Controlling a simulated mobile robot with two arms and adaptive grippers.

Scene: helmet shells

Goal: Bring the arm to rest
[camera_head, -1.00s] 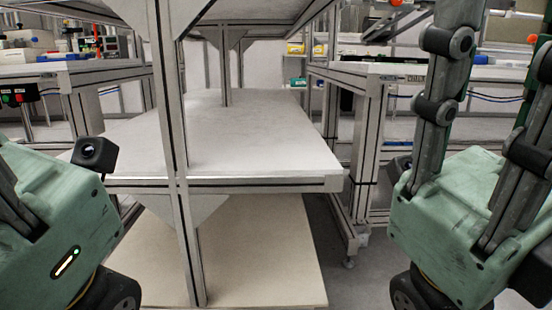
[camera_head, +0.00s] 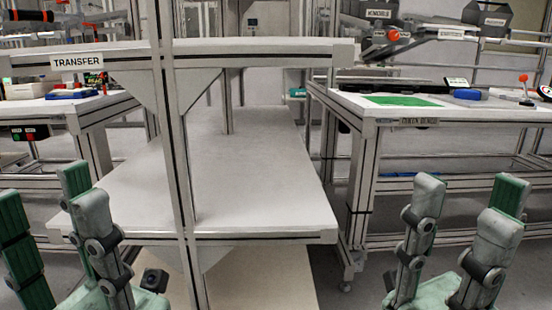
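My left gripper (camera_head: 45,193) is at the lower left of the head view. Its fingers point up and stand apart, with nothing between them. My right gripper (camera_head: 465,196) is at the lower right. Its fingers also point up with a wide gap, and it is empty. Both grippers are in front of the transfer rack (camera_head: 190,242), which stands in the middle, and neither visibly holds anything. Most of both arms is out of view. No helmet shell can be made out.
The rack's middle shelf (camera_head: 265,175) is bare. Its upper shelf edge (camera_head: 250,52) carries a TRANSFER sign (camera_head: 77,61). A bench (camera_head: 470,113) with a green mat (camera_head: 402,101) stands right; another bench (camera_head: 55,108) with small items stands left. Floor shows between rack and right bench.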

